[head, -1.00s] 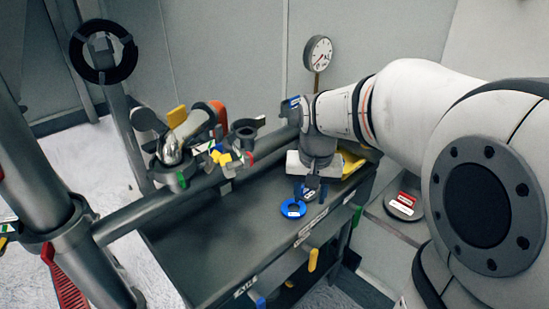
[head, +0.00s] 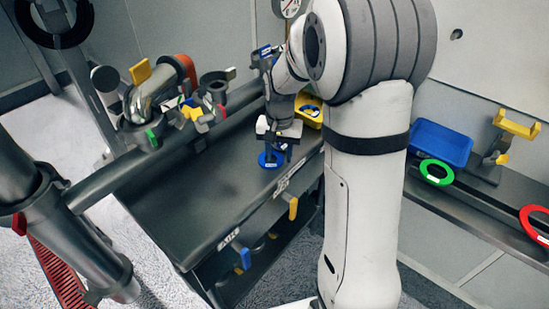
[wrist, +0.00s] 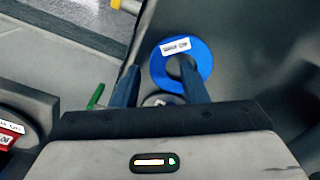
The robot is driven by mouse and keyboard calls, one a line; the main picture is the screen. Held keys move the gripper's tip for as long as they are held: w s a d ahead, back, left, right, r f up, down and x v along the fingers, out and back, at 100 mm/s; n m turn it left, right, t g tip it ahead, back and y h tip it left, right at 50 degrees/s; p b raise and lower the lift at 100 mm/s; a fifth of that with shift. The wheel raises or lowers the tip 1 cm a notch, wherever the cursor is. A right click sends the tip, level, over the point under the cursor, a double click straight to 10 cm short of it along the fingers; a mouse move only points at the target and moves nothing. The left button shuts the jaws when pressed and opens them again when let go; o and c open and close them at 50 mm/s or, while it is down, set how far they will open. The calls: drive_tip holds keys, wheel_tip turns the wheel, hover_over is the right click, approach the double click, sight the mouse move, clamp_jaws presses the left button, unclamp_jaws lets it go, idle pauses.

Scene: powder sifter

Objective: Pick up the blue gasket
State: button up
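The blue gasket (head: 265,163) is a flat ring with a white label, lying on the dark grey cart top. In the wrist view the gasket (wrist: 158,72) is just ahead of my gripper (wrist: 159,68). The fingers are apart with nothing between them but part of the ring: one tip is left of the ring, the other shows over its centre hole. I cannot tell whether they touch it. In the head view my gripper (head: 278,156) points down at the gasket and partly hides it.
A yellow tray (head: 311,112) sits behind my gripper on the cart (head: 190,215). A pipe assembly with clamps (head: 150,100) stands left. On the right bench are a blue bin (head: 440,142), a green ring (head: 436,172) and a red ring (head: 535,225). The cart's front left is clear.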

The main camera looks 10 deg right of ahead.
drive_tip(key=shift+f, duration=0.25)
drive_tip(key=shift+f, duration=0.1)
drive_tip(key=shift+c, duration=0.4)
clamp_jaws()
